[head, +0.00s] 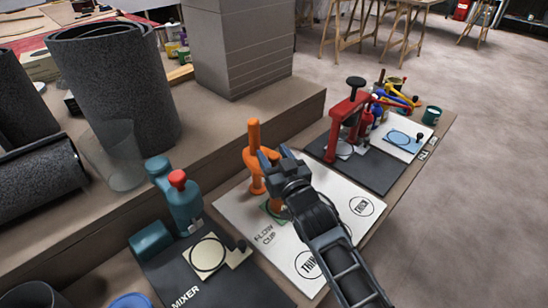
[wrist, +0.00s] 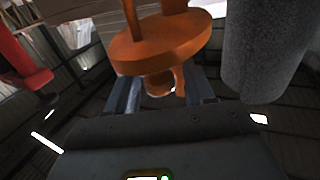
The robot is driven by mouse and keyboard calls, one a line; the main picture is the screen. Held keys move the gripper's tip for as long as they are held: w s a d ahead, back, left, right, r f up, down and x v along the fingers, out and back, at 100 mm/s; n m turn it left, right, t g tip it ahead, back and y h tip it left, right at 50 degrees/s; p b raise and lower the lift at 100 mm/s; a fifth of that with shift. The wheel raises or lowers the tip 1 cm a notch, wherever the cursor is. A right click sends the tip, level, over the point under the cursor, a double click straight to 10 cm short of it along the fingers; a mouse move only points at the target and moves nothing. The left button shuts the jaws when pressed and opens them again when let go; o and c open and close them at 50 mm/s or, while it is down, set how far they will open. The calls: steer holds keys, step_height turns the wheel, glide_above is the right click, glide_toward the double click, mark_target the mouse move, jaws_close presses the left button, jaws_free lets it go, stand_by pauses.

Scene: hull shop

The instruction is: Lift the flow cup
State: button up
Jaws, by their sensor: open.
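The orange flow cup (head: 255,165), with an upright post and rounded parts, stands on a white board (head: 237,208) lettered FLOW CUP. My gripper (head: 272,162) is at its right side in the head view and hides part of it. In the wrist view the orange flow cup (wrist: 165,45) shows a broad round disc with a rod, above and ahead of my fingers. A smaller rounded orange part shows in the gap between the open fingers (wrist: 163,92). I cannot tell whether the fingers touch it.
A teal mixer (head: 183,205) with a red knob stands on a dark mat to the left. A red press (head: 345,125) stands on a dark mat to the right. Dark grey rolls (head: 115,90) and a clear cylinder (head: 115,155) are at the back left. Two circles labelled THIN and THICK lie clear.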

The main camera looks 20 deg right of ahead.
steer(key=shift+c, duration=0.2)
jaws_close()
stand_by(0.3)
step_height(320, 180, up, 12)
steer(key=p, duration=0.9)
steer(key=shift+f, duration=0.25)
steer(key=shift+c, duration=0.5)
jaws_free()
steer(key=shift+r, duration=0.1)
steer(key=shift+o, duration=0.7)
steer(key=shift+f, duration=0.2)
